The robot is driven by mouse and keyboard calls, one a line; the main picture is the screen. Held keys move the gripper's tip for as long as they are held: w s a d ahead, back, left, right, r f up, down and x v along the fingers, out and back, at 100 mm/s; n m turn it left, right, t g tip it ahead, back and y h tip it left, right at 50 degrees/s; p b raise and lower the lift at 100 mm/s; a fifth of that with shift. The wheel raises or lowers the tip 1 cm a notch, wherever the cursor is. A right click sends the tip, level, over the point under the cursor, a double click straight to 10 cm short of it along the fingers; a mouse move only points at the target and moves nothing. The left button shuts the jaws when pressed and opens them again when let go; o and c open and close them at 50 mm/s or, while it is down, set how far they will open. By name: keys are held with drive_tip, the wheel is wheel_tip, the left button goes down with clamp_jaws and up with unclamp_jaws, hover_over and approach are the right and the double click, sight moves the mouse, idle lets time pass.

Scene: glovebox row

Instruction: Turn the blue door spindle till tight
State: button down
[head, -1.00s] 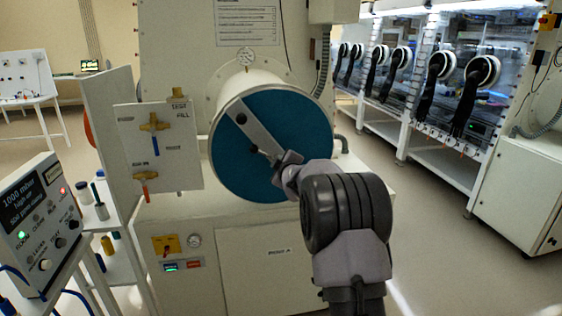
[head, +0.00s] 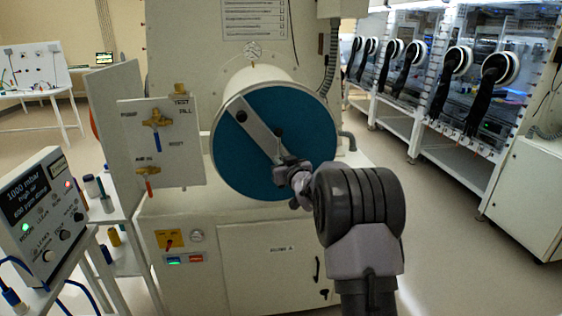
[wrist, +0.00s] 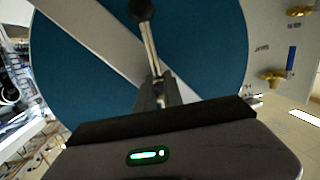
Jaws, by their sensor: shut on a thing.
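The round blue door (head: 238,160) closes the end of the white cylindrical chamber in the head view. A pale bar (head: 258,132) crosses it diagonally. The spindle handle is a thin metal rod with a black knob (head: 278,132), which points up in the head view. My gripper (head: 284,161) is at the door's lower right, in front of the bar. In the wrist view my gripper (wrist: 155,93) is shut on the handle's rod (wrist: 150,50), with the black knob (wrist: 140,10) beyond the fingertips. The spindle's hub is hidden behind my gripper.
A valve panel (head: 160,165) with brass valves stands left of the door. A control box (head: 42,205) with a lit display is at the far left. A row of gloveboxes (head: 440,75) lines the right. The floor between (head: 440,250) is clear.

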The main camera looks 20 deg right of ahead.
drive_tip(key=m+b, duration=0.1)
drive_tip(key=m, duration=0.2)
drive_tip(key=shift+t, duration=0.4)
drive_tip(key=shift+a+m+t+b, duration=0.1)
drive_tip(key=shift+m+t+b, duration=0.2)
drive_tip(key=shift+m+b, duration=0.85)
drive_tip(key=shift+r+m+p, duration=0.1)
drive_tip(key=shift+m+p, duration=0.25)
drive_tip(key=shift+m, duration=0.1)
drive_tip(key=c, duration=1.5)
unclamp_jaws()
drive_tip(key=s, duration=0.5)
drive_tip(key=s+p, duration=0.1)
drive_tip(key=s, duration=0.5)
drive_tip(key=s+a+p, duration=0.1)
drive_tip(key=s, duration=0.5)
drive_tip(key=shift+s, duration=0.2)
